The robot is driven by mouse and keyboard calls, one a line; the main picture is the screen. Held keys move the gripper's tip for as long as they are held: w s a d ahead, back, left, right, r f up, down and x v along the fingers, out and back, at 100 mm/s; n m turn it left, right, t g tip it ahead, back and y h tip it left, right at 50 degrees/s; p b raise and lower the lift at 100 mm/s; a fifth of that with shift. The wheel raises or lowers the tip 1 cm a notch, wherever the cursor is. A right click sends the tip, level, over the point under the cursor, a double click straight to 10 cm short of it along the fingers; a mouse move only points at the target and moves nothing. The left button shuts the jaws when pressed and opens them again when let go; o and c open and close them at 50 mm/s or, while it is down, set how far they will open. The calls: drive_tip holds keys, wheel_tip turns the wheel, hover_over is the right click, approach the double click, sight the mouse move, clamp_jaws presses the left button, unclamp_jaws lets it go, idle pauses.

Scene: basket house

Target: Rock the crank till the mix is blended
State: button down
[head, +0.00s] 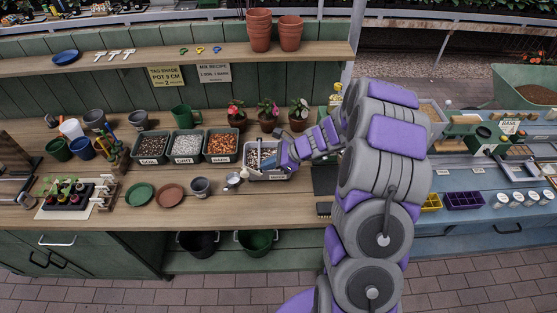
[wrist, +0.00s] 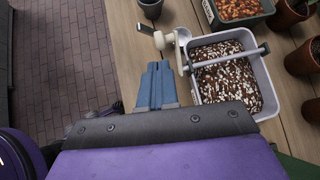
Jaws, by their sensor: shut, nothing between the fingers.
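The mixing tub (wrist: 269,97) is a light grey box on the wooden bench, with a grey bar (wrist: 232,58) across its top. The mix (wrist: 225,80) inside is dark brown speckled with white and some orange-brown bits. The crank (wrist: 183,62) is on the tub's left side in the wrist view, with a pale handle (wrist: 160,41). My gripper (wrist: 157,72) is shut and empty, left of the tub and short of the handle, with a gap visible. In the head view my gripper (head: 270,162) overlaps the tub (head: 289,172), hiding part of it.
Potted flowers (head: 268,117) stand behind right. The bench front is mostly clear there.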

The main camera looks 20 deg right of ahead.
sight(248, 174)
drive_tip(key=x, duration=0.7)
drive_tip(key=shift+b, duration=0.35)
drive_tip(key=shift+r, duration=0.1)
drive_tip(key=shift+w+a+h+p, duration=0.15)
drive_tip(key=shift+a+h+p, duration=0.15)
drive_tip(key=shift+a+p, duration=0.35)
drive_tip(key=shift+d+f+h, duration=0.2)
drive_tip(key=shift+f+h, duration=0.1)
drive_tip(key=shift+g, duration=0.3)
